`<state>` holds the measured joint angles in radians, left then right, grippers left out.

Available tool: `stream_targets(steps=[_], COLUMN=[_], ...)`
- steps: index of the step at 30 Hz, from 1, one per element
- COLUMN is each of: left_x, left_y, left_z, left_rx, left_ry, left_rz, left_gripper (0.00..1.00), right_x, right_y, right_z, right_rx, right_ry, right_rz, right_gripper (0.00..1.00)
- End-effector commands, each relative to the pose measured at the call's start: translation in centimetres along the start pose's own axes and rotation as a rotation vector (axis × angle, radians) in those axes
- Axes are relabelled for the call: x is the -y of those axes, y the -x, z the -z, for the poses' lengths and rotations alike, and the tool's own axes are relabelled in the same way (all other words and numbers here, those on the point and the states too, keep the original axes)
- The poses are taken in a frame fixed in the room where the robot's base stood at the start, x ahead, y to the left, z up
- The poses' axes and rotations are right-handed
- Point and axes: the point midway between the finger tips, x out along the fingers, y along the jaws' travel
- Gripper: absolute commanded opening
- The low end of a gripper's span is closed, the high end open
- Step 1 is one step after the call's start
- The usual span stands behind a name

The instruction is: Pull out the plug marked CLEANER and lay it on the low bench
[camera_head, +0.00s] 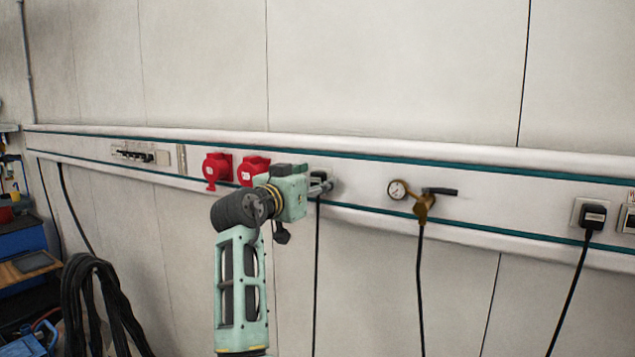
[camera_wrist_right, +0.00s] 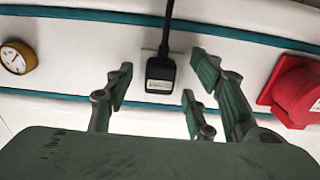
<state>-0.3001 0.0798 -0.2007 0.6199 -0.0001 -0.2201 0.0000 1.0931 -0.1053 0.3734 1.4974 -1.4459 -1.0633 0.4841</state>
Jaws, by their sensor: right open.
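A black plug (camera_wrist_right: 160,74) with a pale label sits in a wall socket in the right wrist view, its cable running to the top of that picture. The label is too small to read. My right gripper (camera_wrist_right: 163,84) is open, with its fingers on either side of the plug and apart from it. In the head view my right gripper (camera_head: 320,186) is at the wall rail and largely hides this plug; a black cable (camera_head: 317,270) hangs below it. Another black plug (camera_head: 594,215) sits in a socket at the far right. My left gripper and the low bench are not seen.
Red sockets (camera_head: 217,168) are left of my right gripper on the rail (camera_head: 500,190). A gauge with a brass valve (camera_head: 423,205) and hanging hose is to its right. Coiled black cable (camera_head: 95,300) and a blue cabinet (camera_head: 22,242) stand at the left.

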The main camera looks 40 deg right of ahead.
Motion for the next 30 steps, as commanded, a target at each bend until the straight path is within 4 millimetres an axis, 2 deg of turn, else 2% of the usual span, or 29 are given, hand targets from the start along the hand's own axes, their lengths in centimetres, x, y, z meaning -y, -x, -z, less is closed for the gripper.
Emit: stream_targets(steps=[17, 30], left_x=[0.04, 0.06], left_y=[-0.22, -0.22], left_z=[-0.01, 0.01], left_rx=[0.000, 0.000], left_ry=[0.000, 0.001], left_rz=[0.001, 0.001], left_gripper=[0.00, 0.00], right_x=[0.02, 0.03], right_y=[0.01, 0.02], right_z=[0.01, 0.00], right_rx=[0.000, 0.000], right_ry=[0.000, 0.000], right_rz=[0.000, 0.001], right_gripper=[0.50, 0.13])
